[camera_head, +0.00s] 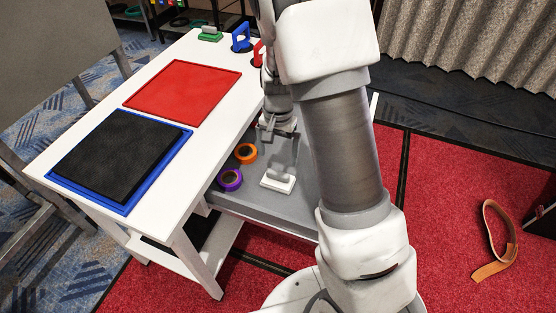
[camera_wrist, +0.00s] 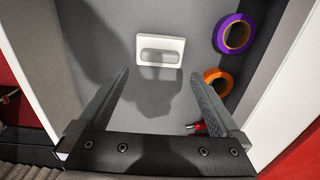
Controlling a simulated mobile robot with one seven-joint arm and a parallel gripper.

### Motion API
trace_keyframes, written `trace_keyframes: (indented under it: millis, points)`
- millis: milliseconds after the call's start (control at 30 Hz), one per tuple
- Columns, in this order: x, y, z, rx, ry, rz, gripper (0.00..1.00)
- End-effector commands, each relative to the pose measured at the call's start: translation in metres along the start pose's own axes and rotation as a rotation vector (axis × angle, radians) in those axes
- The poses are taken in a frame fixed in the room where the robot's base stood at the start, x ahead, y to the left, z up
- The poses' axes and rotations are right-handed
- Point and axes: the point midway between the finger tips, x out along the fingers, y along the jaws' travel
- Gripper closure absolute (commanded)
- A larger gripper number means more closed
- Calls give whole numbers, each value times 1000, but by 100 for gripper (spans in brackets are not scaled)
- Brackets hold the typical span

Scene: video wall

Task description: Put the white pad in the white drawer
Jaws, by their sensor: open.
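The white pad (camera_head: 278,183), a flat white block with a raised handle, lies on the grey floor of the open drawer (camera_head: 262,213). In the wrist view the pad (camera_wrist: 146,43) is ahead of my fingertips and apart from them, and the drawer (camera_wrist: 100,15) has a grey inside and white outer edges. My gripper (camera_head: 277,132) is above the drawer. In the wrist view my gripper (camera_wrist: 161,76) is open with nothing between its fingers. My arm hides part of the drawer's right side in the head view.
A purple tape roll (camera_head: 230,179) and an orange tape roll (camera_head: 245,153) lie in the drawer left of the pad. A small red item (camera_wrist: 197,126) shows by my right finger. The white table (camera_head: 100,120) beside the drawer holds a red mat (camera_head: 185,90) and a black pad (camera_head: 118,152).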

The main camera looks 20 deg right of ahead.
Motion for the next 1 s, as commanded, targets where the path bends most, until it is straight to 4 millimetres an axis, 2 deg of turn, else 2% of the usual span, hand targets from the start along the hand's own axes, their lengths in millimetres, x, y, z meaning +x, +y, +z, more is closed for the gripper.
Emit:
trace_keyframes:
  millis: [33,100,333,467,700,1000]
  points:
    - [-14,0,0,0,3,-3,0]
    - [-23,0,0,-1,1,-1,0]
    - [-44,0,1,-5,3,-8,0]
    - [-68,3,8,-40,17,-43,0]
    - [-140,20,39,-173,81,-138,0]
    - [-210,56,88,-359,215,-204,0]
